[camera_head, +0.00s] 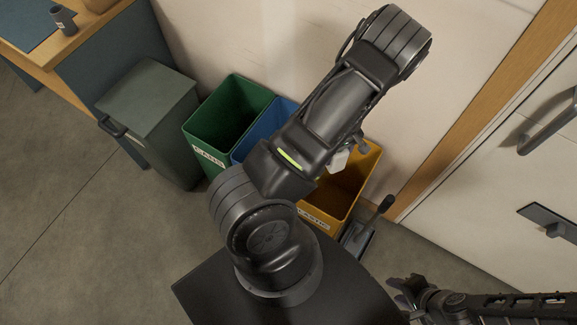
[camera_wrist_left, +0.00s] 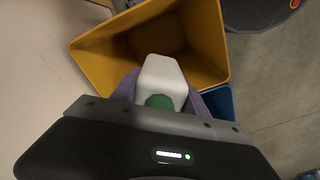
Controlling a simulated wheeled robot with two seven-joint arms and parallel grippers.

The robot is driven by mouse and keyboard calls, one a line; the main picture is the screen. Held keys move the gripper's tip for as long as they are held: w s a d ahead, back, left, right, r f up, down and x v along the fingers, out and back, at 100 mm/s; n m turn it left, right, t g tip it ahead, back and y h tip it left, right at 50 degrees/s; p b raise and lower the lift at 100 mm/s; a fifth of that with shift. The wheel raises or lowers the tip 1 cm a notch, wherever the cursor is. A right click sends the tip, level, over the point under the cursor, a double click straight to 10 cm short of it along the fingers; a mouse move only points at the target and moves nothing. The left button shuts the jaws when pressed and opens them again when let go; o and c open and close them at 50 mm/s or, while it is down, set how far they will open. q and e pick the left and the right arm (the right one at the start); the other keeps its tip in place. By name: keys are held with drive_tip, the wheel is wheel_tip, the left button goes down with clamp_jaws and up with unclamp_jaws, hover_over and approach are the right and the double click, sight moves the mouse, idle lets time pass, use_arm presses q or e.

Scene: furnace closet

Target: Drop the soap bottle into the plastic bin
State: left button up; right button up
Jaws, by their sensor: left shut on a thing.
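The soap bottle (camera_wrist_left: 162,75) is white with a green cap (camera_wrist_left: 160,102). My left gripper (camera_wrist_left: 160,95) is shut on it, with purple fingers on both sides. The yellow plastic bin (camera_wrist_left: 212,40) opens below the bottle, which overlaps the opening in the left wrist view. In the head view my left arm hides most of that gripper, but part of the white bottle (camera_head: 338,160) shows over the yellow bin (camera_head: 325,222), labelled as plastic. My right gripper (camera_head: 405,292) is at the lower right, away from the bin; its jaw state is unclear.
A blue bin (camera_head: 277,112) and a green cans bin (camera_head: 240,100) stand left of the yellow bin. A lidded grey bin (camera_head: 150,98) stands farther left by a desk. A door with a handle (camera_head: 548,130) is at right. A wall is behind the bins.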

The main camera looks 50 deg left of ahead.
use_arm(q)
drive_tip(key=shift+f+b, duration=1.55)
drive_tip(key=shift+f, duration=0.75)
drive_tip(key=o, duration=1.4)
drive_tip(key=shift+o, duration=0.2)
drive_tip(key=shift+r, duration=0.1)
wheel_tip(320, 180, up, 8)
drive_tip(key=shift+f, duration=0.15)
